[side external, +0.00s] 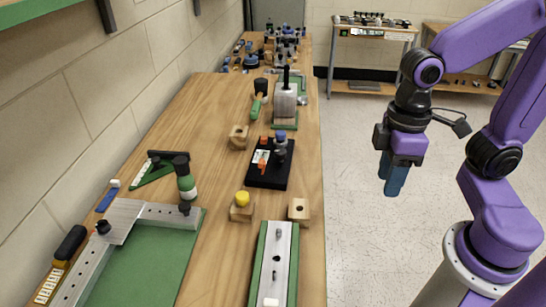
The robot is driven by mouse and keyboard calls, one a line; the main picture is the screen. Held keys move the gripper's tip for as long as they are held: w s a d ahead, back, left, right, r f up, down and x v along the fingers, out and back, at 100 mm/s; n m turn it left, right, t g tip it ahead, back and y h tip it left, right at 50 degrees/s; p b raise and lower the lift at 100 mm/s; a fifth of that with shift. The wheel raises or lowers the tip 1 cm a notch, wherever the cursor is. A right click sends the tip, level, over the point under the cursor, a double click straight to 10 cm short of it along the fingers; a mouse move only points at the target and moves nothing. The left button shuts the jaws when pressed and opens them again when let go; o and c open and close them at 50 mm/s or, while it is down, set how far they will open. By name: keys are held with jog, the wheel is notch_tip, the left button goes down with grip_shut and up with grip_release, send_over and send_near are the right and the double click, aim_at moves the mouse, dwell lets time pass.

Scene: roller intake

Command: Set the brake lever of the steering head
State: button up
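A black base plate (268,180) lies on the wooden bench near its right edge. On it stands a small upright metal and blue part (281,146), which looks like the steering head. An orange lever-like piece (262,162) sits beside it, over a white label; it may be the brake lever, but it is too small to tell its setting. My gripper (392,185) hangs to the right of the bench, over the floor, with its blue fingers pointing down. It is well apart from the black plate. The fingers overlap in this view, and no held object shows.
Wooden blocks (299,210) surround the plate, one with a yellow knob (242,198). A grey block fixture (285,102) and a green-handled mallet (258,100) stand behind. A green rail fixture (273,270) lies in front. A green tray (150,262) fills the near left. The wall bounds the left.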

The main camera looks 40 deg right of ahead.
jog(key=w+a+r+m, duration=0.25)
jog(key=w+m, duration=0.25)
jog(key=w, duration=0.3)
notch_tip(320, 180, up, 3)
jog(key=m+g+y, duration=0.1)
jog(key=m+y, duration=0.2)
jog(key=m, duration=0.6)
send_over(261, 160)
jog(key=s+d, duration=0.4)
jog(key=s, duration=0.1)
jog(key=w+d+m+y, duration=0.1)
jog(key=w+d+m, duration=0.35)
jog(key=w, duration=0.25)
jog(key=x, duration=1.1)
jog(key=a+x, duration=0.1)
jog(key=x, duration=0.5)
jog(key=shift+a+r, duration=0.1)
jog(key=shift+a, duration=0.05)
grip_shut()
